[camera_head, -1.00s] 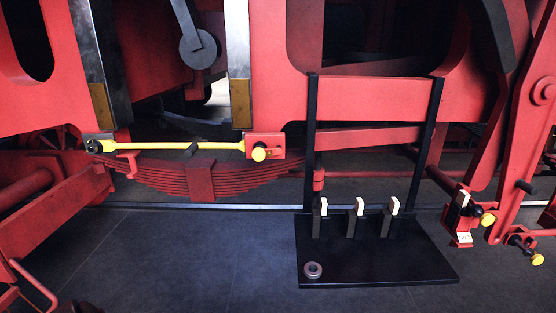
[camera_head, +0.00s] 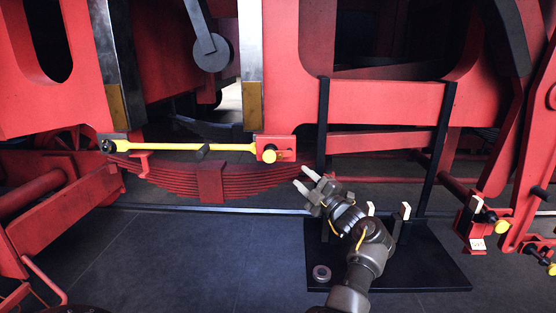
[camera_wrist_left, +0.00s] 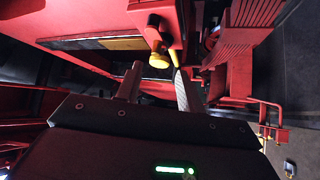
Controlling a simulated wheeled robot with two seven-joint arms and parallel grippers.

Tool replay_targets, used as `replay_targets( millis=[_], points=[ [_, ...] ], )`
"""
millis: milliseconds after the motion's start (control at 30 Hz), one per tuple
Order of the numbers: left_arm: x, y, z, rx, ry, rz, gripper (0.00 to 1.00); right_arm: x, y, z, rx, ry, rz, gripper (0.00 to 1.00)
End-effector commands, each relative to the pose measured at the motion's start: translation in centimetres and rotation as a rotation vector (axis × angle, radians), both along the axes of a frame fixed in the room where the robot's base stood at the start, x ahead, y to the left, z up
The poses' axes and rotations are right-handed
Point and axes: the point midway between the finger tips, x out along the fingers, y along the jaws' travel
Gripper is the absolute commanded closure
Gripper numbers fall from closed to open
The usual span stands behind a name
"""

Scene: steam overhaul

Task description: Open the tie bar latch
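The yellow tie bar (camera_head: 180,146) runs level above the red leaf spring in the head view. In the left wrist view, the yellow knob (camera_wrist_left: 158,60) shows just beyond the two spread fingers (camera_wrist_left: 158,84). My right gripper is out of view.
A black stand (camera_head: 425,265) with white-topped blocks and a metal ring (camera_head: 322,273) is partly behind my left arm. The leaf spring (camera_head: 211,180) hangs below the bar. Red links with yellow knobs (camera_head: 502,225) are at right. The floor at lower left is clear.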

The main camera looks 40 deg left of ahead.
Motion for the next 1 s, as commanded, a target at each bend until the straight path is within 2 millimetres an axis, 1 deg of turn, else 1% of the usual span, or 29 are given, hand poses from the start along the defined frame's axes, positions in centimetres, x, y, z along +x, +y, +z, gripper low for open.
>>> replay_targets(
  millis=[33,100,267,367,700,800,1000],
  points=[
    [-0.2,-0.6,0.5,-0.013,-0.025,0.0,0.62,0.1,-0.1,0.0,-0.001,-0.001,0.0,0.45],
    [-0.3,-0.9,0.8,-0.02,-0.042,0.001,0.62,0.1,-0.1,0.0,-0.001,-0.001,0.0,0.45],
    [-0.2,-0.5,1.1,-0.019,-0.044,0.001,0.62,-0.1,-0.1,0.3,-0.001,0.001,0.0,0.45],
    [0.0,0.6,1.6,-0.019,-0.042,0.001,0.62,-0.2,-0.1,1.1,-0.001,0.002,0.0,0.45],
    [1.1,6.5,3.4,-0.017,-0.039,0.002,0.62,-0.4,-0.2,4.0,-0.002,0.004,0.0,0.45],
    [1.4,7.8,3.7,-0.018,-0.039,0.001,0.62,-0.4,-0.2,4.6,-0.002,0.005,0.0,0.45],
    [1.7,9.2,3.8,-0.019,-0.04,0.0,0.62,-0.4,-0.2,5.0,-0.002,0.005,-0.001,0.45]
  ],
)
